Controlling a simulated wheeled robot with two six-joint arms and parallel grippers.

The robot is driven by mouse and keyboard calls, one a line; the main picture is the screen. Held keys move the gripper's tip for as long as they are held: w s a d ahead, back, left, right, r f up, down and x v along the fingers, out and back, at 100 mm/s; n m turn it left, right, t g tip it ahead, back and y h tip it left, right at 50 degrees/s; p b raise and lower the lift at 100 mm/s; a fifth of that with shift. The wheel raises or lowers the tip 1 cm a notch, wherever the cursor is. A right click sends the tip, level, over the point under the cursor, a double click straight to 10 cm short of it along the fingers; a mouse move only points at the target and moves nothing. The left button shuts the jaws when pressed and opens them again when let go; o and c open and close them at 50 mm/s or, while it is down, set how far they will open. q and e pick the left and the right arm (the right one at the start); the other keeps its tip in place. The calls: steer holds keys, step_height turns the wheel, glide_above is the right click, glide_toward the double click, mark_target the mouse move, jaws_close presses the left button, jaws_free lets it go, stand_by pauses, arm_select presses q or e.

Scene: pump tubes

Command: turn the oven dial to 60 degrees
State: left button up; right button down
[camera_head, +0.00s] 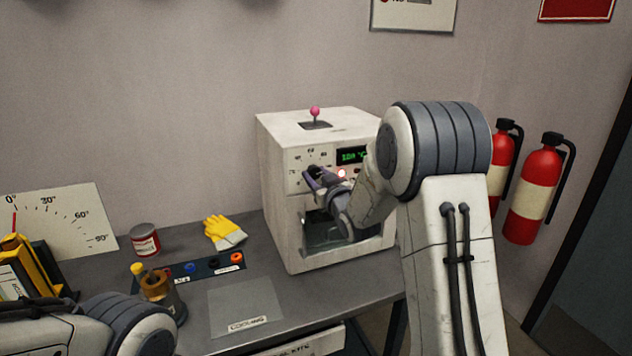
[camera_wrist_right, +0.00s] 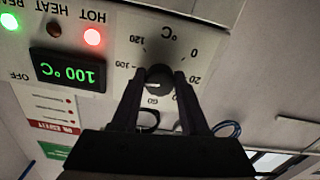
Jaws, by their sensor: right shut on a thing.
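The oven (camera_head: 277,178) is a white box on the grey bench with a pink-knobbed lever on top. Its front has a dial panel and a display (camera_head: 352,156) with green digits. In the right wrist view, turned upside down, the display (camera_wrist_right: 68,70) reads 100 °C. The dark round dial (camera_wrist_right: 160,78) sits in a ring of °C numbers from 0 to 120. My right gripper (camera_head: 319,180) is at the panel, its two fingers (camera_wrist_right: 160,88) shut on the dial from both sides. The pointer's exact reading is unclear. My left arm shows at lower left; its gripper is not visible.
A red lamp (camera_wrist_right: 93,37) labelled HOT and a green lamp (camera_wrist_right: 9,21) are lit. The bench holds a red can (camera_head: 145,240), yellow gloves (camera_head: 224,231), an amber bottle (camera_head: 156,285) and a COOLING mat (camera_head: 240,300).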

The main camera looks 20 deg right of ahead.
steer(key=n+b, duration=0.6)
steer(key=b, duration=0.2)
steer(key=n+b, duration=0.7)
steer(key=b, duration=0.1)
steer(key=shift+d+f+b, duration=0.1)
steer(key=shift+f+b, duration=0.1)
steer(key=shift+b, duration=0.2)
steer(key=shift+r+n+b, duration=0.2)
steer(key=shift+n+b, duration=1.1)
steer(key=shift+n, duration=0.3)
steer(key=shift+c, duration=2.1)
jaws_free()
steer(key=shift+s+r, duration=0.1)
steer(key=shift+s, duration=0.05)
steer(key=s, duration=1)
steer(key=shift+d, duration=0.15)
steer(key=shift+s, duration=0.1)
